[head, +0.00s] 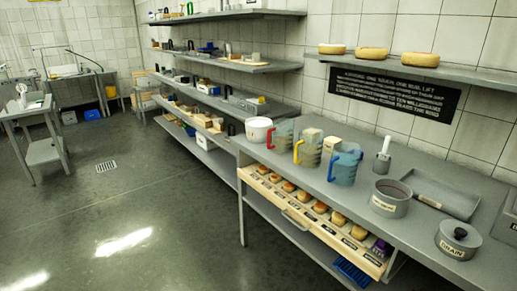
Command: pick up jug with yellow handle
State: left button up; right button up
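The jug with the yellow handle (311,149) stands upright on the grey counter (367,195). Its body is greyish green, and its handle points left, toward the counter's front edge. A similar jug with a red handle (284,133) stands to its left and farther away. A blue jug with a blue handle (347,164) stands to its right and nearer. Neither of my grippers shows in the head view.
An open drawer (284,208) holding several small cheeses juts out below the counter. A white tub (258,130) stands left of the jugs.

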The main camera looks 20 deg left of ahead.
aim_at(309, 146)
jog(key=u, duration=0.3)
jog(key=z, duration=1.35)
jog(key=u, duration=1.4)
jog(key=i+j, duration=0.85)
jog(key=i+z, duration=0.05)
jog(key=i, duration=0.05)
